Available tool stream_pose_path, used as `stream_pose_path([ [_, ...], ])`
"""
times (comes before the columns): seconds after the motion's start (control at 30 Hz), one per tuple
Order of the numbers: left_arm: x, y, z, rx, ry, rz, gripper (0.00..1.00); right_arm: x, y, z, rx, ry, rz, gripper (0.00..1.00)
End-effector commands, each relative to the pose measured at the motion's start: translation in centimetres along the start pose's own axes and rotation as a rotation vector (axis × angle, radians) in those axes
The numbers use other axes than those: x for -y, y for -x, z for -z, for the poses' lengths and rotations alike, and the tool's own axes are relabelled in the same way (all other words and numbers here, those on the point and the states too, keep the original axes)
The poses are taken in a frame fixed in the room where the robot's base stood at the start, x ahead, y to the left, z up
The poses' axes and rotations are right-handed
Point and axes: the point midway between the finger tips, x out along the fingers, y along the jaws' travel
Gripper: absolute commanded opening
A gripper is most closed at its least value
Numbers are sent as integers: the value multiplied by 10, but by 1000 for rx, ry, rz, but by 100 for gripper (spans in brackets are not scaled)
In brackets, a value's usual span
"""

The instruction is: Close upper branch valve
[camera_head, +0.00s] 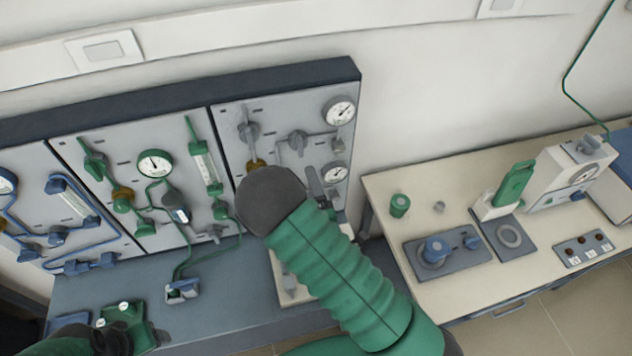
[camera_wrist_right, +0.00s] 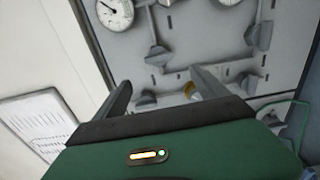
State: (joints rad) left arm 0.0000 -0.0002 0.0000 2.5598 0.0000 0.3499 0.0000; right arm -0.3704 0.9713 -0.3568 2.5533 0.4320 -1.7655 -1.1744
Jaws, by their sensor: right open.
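The grey valve panel (camera_head: 278,112) stands at the right end of the panel row. In the head view it carries a grey valve at upper left (camera_head: 248,132), a grey valve near its middle (camera_head: 298,140) and a brass fitting (camera_head: 257,165). No label tells which is the upper branch valve. My right arm hides the panel's lower part. In the right wrist view, my right gripper (camera_wrist_right: 160,80) is open and empty, facing the panel. A dark valve handle (camera_wrist_right: 157,56) shows just beyond the fingertips, apart from them. My left gripper (camera_head: 112,338) is low at left, its fingers unclear.
Two gauges (camera_head: 340,110) (camera_head: 335,173) sit on the grey panel's right side. Green (camera_head: 130,195) and blue (camera_head: 65,210) piping panels stand to the left. A bench (camera_head: 385,185) with instruments is at right. The blue-grey ledge (camera_head: 235,285) below the panels is partly clear.

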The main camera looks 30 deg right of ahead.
Motion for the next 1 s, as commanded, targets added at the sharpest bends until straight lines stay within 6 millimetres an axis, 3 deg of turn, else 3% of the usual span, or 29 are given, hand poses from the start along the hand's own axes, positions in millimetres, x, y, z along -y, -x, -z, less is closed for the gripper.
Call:
stream_pose_path([
  [0.03, 0, 21, 5, 0, 0, 0, 63, -9, 7, -1, -1, 4, 8, 84],
  [0.2, 0, 33, 8, 0, 0, 0, 63, -2, 29, 0, -1, 2, 5, 84],
  [0.9, 0, 33, 8, 1, 0, 0, 63, 1, 35, 0, -1, 0, 1, 84],
  [1.0, 0, 28, 6, 0, 0, 0, 63, 9, 32, -2, 14, -34, 23, 84],
])
